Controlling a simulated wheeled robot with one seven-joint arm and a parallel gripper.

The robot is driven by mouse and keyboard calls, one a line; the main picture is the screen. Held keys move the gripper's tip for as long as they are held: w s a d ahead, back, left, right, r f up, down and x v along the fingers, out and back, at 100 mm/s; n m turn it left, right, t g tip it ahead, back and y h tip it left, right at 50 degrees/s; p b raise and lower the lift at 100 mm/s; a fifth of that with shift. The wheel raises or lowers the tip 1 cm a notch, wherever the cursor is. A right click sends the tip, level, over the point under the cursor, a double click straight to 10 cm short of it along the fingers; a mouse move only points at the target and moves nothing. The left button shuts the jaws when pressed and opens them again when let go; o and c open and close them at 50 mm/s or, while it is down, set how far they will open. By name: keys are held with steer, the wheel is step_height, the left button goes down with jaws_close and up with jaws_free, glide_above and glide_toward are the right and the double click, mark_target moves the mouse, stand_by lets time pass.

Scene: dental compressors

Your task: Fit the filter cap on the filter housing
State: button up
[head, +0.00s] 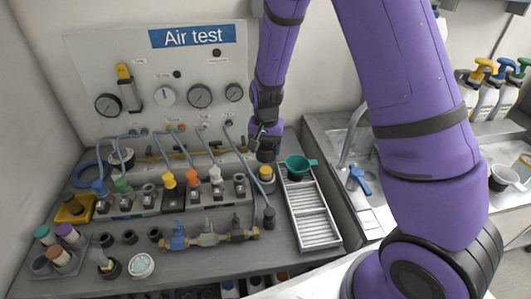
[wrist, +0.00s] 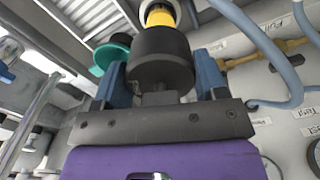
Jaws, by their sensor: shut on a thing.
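My gripper (head: 264,140) points down over the rear right part of the bench. In the wrist view my gripper (wrist: 161,78) has its two blue fingers closed on the sides of a dark grey round cap, the filter cap (wrist: 160,52). In the head view the filter cap (head: 266,155) shows just under the fingers. The filter housing, with a yellow band (head: 266,173), stands upright directly below it. Its yellow part (wrist: 158,17) also shows just beyond the cap in the wrist view. I cannot tell whether cap and housing touch.
A row of coloured valve fittings (head: 170,190) and blue hoses (head: 228,140) stands to the left. A gauge panel (head: 160,75) rises behind. A brass pipe assembly (head: 208,239) lies in front.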

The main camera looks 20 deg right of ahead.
mark_target(266, 170)
steer(key=shift+f, duration=2.65)
steer(key=shift+f, duration=0.8)
steer(key=shift+f, duration=1)
steer(key=o, duration=1)
steer(key=shift+r, duration=0.1)
step_height(266, 170, up, 11)
steer(key=shift+f, duration=0.2)
